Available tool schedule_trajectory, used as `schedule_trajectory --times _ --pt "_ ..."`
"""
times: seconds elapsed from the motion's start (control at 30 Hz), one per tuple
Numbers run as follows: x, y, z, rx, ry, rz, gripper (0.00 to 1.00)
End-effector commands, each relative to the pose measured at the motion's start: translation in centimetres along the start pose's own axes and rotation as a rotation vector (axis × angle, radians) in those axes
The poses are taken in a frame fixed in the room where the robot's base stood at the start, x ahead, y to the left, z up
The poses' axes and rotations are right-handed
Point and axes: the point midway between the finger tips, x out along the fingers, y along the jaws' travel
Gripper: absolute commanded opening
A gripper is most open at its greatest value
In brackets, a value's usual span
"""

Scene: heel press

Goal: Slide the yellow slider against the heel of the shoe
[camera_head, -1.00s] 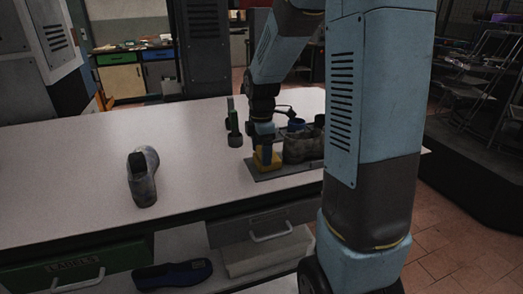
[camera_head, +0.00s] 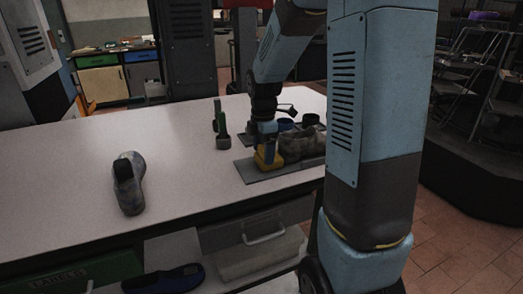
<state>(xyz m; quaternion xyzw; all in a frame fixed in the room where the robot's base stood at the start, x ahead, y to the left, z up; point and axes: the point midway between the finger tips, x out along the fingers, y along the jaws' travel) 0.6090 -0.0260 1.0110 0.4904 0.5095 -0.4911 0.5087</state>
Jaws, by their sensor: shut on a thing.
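The yellow slider (camera_head: 268,157) stands on a flat grey plate (camera_head: 256,175) on the white table. My gripper (camera_head: 267,141) comes down from above and is shut on the slider's upper part. The shoe (camera_head: 298,145), dark and mottled, lies on the same plate just right of the slider. The slider looks very close to the shoe's near-left end; I cannot tell whether they touch. My own arm hides the right end of the shoe and plate.
A second mottled shoe (camera_head: 128,183) stands alone on the table's left. A dark green upright tool (camera_head: 220,125) stands left of the plate. Small cups (camera_head: 285,124) sit behind the shoe. A blue shoe (camera_head: 164,279) lies below the tabletop. The table between is clear.

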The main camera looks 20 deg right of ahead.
Motion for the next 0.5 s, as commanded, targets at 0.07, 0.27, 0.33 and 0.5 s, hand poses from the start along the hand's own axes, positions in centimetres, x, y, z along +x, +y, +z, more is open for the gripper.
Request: schedule_trajectory --times 0.07,0.27,0.33,0.5 --pt "-0.13 0.16 0.13 -0.004 -0.002 0.005 0.28" --pt "-0.14 0.19 0.12 -0.006 -0.002 0.006 0.28" --pt "-0.15 0.19 0.09 -0.007 -0.002 0.006 0.84" --pt "-0.11 0.15 -0.02 -0.008 -0.001 0.004 0.96"
